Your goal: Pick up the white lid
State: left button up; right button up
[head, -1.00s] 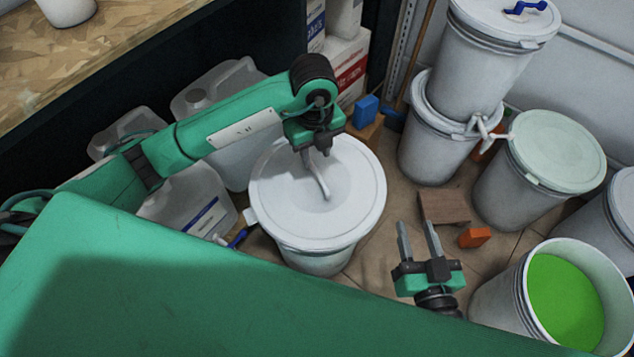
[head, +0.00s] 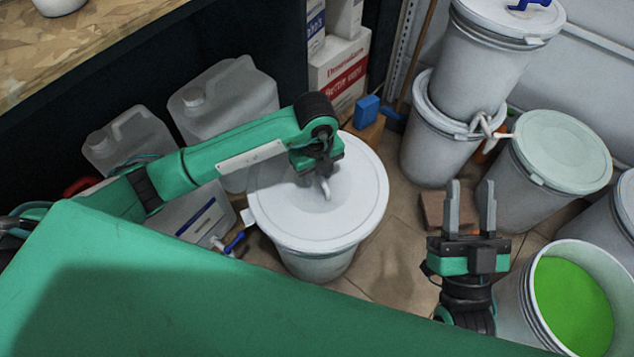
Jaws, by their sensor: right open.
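The white lid (head: 350,197) sits on a white drum (head: 315,264) near the middle of the head view. My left gripper (head: 325,188) points down over the lid's centre, its fingers at or just above the surface. I cannot tell whether its fingers are apart or touching the lid. My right gripper (head: 470,205) is to the right of the drum, pointing away from me, with its two fingers apart and nothing between them.
An open drum with green contents (head: 572,305) stands at the lower right, close to my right gripper. Stacked drums (head: 440,140) and a pale-green-lidded drum (head: 562,150) stand behind. A brown block (head: 432,210) lies beyond my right fingers. Translucent jugs (head: 222,92) stand left.

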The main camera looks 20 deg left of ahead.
pick_arm(q)
jog(key=shift+f, duration=0.1)
grip_shut()
dwell(0.3)
